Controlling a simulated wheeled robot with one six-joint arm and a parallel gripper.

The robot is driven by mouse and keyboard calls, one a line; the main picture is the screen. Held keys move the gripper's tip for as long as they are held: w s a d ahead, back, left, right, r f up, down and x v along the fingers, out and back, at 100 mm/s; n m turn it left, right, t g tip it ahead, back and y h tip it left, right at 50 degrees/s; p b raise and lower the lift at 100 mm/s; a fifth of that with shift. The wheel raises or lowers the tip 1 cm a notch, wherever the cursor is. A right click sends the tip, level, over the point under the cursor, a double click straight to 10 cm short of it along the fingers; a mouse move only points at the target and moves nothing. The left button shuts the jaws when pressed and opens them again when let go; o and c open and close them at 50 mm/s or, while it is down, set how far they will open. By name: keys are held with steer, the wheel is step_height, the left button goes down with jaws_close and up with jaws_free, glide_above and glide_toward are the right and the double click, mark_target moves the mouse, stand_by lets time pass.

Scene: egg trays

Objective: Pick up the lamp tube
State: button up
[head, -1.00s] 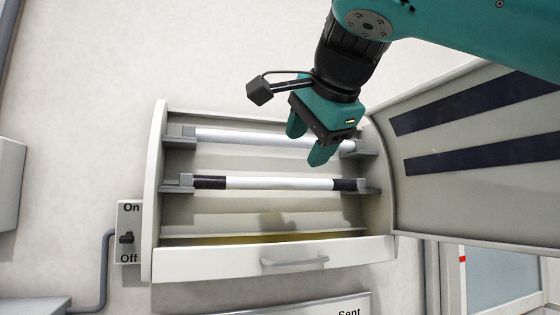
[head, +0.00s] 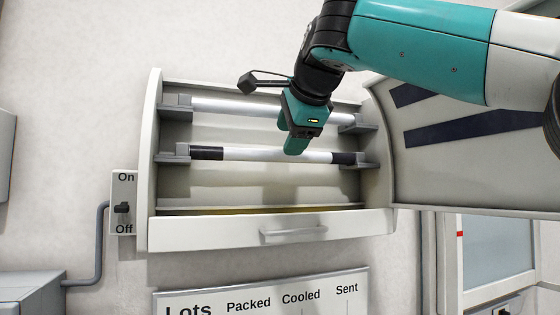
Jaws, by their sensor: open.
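An open wall cabinet (head: 148,170) holds two horizontal lamp tubes on grey end holders. The upper tube (head: 235,106) is plain white. The lower tube (head: 250,155) is white with dark bands at both ends. My gripper (head: 290,136) is open and empty, in front of the cabinet and right of the tubes' middle. One finger shows between the two tubes and the other overlaps the lower tube in the picture. I cannot tell whether it touches either tube. The gripper hides part of the upper tube.
The cabinet's door (head: 450,165) with dark stripes is swung open at the right. A front ledge with a handle (head: 293,232) runs below the tubes. An On/Off switch (head: 122,208) is at the left. A board (head: 260,297) with lettering hangs below.

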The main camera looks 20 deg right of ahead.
steer(key=p+x, duration=0.1)
steer(key=x, duration=0.4)
steer(key=shift+a+f, duration=0.1)
steer(key=shift+s, duration=0.1)
steer(key=c, duration=0.8)
steer(key=shift+r, duration=1.75)
steer(key=s, duration=1.8)
steer(key=shift+b, duration=0.45)
